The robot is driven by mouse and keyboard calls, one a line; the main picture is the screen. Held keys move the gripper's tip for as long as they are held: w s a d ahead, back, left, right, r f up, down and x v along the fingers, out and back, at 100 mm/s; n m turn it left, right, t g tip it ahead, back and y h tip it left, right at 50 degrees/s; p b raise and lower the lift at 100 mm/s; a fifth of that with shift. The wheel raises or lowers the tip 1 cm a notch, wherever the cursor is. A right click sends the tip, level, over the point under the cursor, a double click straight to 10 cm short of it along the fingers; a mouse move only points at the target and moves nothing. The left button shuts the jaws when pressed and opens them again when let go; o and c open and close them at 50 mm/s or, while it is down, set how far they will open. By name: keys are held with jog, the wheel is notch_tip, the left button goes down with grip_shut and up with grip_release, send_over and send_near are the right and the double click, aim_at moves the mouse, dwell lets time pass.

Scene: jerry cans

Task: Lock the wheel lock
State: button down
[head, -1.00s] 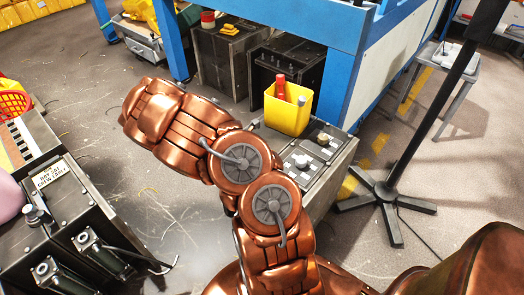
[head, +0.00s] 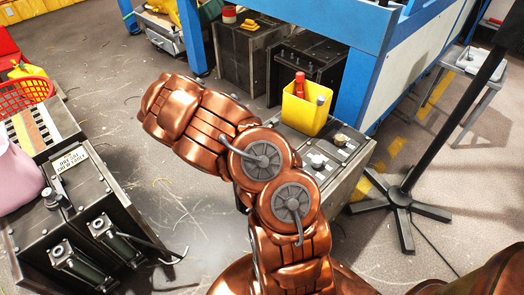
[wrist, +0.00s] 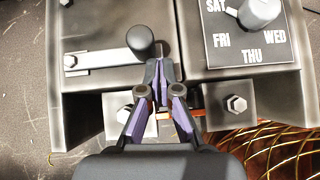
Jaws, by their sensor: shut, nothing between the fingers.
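In the wrist view my gripper (wrist: 162,70) is shut and empty, its dark fingertips together. The tips are just below and right of a black round knob (wrist: 140,37) on a flat silver lever (wrist: 103,60). The lever lies across a dark metal box and is bolted at its left end. The tips overlap or nearly touch the knob in the picture; I cannot tell if they make contact. No label marks a wheel lock, so I cannot tell for sure that this lever is it. In the head view my gripper is hidden behind my arm.
A day dial (wrist: 250,42) sits right of the fingers, with hex bolts (wrist: 236,104) below. In the head view a metal unit (head: 75,230) stands at left, and a yellow bin (head: 305,107), a blue frame (head: 362,80) and a black stand (head: 400,197) at right.

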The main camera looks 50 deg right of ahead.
jog(key=a+f+p+v, duration=0.1)
jog(key=v, duration=1.1)
jog(key=shift+s+a+f+p, duration=0.3)
jog(key=shift+s+a, duration=0.1)
jog(key=shift+s, duration=0.35)
jog(key=s+a+r+m+g+y, duration=0.1)
jog(key=s+a+r+m, duration=0.3)
jog(key=s+r+m, duration=0.45)
jog(key=s+a+r+m+y, duration=0.3)
jog(key=s+a, duration=0.1)
jog(key=a, duration=0.3)
jog(key=s+a+r+m+g+y, duration=0.1)
jog(key=s+a+r+m+y, duration=0.15)
jog(key=s+a+r, duration=0.4)
jog(key=s+a+r+m+y, duration=0.1)
jog(key=s+a+m+y, duration=0.2)
jog(key=a, duration=0.5)
notch_tip(320, 180, up, 18)
jog(key=w+t+p, duration=0.1)
jog(key=p, duration=1.6)
